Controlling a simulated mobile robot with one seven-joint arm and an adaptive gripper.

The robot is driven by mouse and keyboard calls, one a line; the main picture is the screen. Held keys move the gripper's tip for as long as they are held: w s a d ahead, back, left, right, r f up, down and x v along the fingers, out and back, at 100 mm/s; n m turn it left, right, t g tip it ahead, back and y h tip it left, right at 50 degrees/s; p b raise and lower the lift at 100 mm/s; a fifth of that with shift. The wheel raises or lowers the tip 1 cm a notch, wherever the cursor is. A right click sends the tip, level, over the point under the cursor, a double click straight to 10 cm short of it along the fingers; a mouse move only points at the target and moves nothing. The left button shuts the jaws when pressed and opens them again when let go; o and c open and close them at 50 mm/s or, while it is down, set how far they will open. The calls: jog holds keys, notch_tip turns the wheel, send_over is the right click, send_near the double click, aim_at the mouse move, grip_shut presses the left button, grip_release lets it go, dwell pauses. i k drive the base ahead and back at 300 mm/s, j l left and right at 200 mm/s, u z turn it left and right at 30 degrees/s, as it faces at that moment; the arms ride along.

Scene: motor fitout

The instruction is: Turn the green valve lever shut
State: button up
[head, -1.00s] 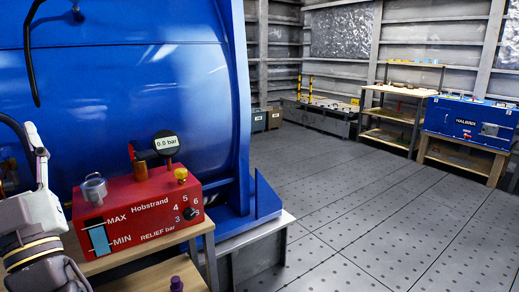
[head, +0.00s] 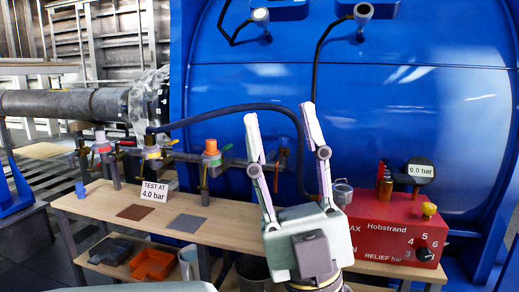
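My gripper (head: 280,112) is open and points up, its two pale fingers spread wide with nothing between them. It stands in front of the bench, right of the pipe fittings. A row of upright fittings stands along the back of the bench: one with a red and pale top (head: 102,147), one with a dark hose on it (head: 152,152), and one with an orange cap (head: 210,148). They are small here, and I cannot clearly pick out a green lever or its angle. My gripper is well apart from these fittings.
A wooden bench (head: 243,232) bears a sign reading "TEST AT 4.0 bar" (head: 154,191) and flat brown and grey pads. The red Hobstrand box (head: 385,232) with a 0.0 bar gauge (head: 421,170) is at right. A dark hose (head: 235,107) arches behind my gripper. Bins stand below.

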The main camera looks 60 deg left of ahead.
aim_at(228, 147)
jog(key=u, duration=2.1)
jog(key=i+j, duration=0.1)
jog(key=j, duration=0.25)
jog(key=i+j, duration=0.1)
jog(key=j, duration=0.2)
jog(key=i+j, duration=0.1)
jog(key=j, duration=0.25)
jog(key=i, duration=0.5)
jog(key=j+u, duration=0.05)
